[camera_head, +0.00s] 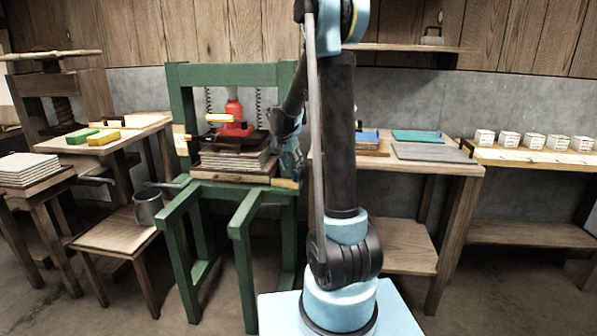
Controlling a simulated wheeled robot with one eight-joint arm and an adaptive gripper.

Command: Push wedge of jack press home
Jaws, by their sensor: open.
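The jack press is a green frame (180,100) left of the middle. A red jack (234,112) stands in it on a dark plate, above a stack of pale sheets (235,164) on a wooden board. A small light-wood piece (286,183) sticks out low at the stack's right side; it may be the wedge, but I cannot tell. Another pale piece (181,140) is at the left post. My gripper (292,160) is open at the press's right post, above the low wood piece. My arm partly hides this area, and contact cannot be told.
A grey metal mug (149,206) stands on a low stool (112,232) at left. A table (120,130) with green and yellow blocks is behind it. A workbench (455,166) is right of my arm, and a shelf with several white boxes (535,142) is farther right.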

